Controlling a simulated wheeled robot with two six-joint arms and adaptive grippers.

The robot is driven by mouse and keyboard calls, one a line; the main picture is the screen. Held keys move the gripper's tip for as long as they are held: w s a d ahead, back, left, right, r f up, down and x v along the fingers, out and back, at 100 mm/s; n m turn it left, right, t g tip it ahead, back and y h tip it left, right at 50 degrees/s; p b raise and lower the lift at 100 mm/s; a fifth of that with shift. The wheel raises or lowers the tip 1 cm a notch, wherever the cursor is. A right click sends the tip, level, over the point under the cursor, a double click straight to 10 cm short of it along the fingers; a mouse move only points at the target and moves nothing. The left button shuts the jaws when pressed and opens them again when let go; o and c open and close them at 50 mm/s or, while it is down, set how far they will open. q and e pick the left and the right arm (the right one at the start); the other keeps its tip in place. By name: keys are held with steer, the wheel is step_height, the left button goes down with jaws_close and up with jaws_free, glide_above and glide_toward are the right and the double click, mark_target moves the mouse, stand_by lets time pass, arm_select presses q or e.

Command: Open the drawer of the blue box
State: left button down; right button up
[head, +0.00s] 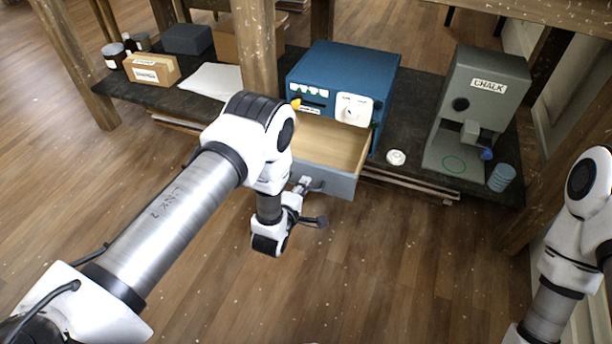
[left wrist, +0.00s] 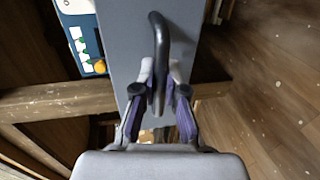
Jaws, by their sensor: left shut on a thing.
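The blue box (head: 343,72) stands on a dark shelf. Its drawer (head: 332,147) is pulled well out, and its bare wooden inside shows empty where I can see it; my left arm covers its left part. In the left wrist view, the drawer's grey front (left wrist: 127,45) carries a dark bar handle (left wrist: 159,50). My left gripper (head: 302,186) is at the drawer front, and in the left wrist view its purple-padded fingers (left wrist: 159,100) are shut around one end of the handle. My right arm is at the right edge of the head view; its gripper is out of view.
A grey machine marked CHALK (head: 484,90) stands right of the box, with stacked blue discs (head: 501,178) by it. A small white disc (head: 396,157) lies between. A wooden post (head: 254,45) rises left of the box. The floor in front is clear.

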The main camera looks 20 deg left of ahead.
arm_select(q)
steer(key=shift+s, duration=0.1)
steer(key=c, duration=1.2)
jaws_free()
steer(key=v, duration=1.2)
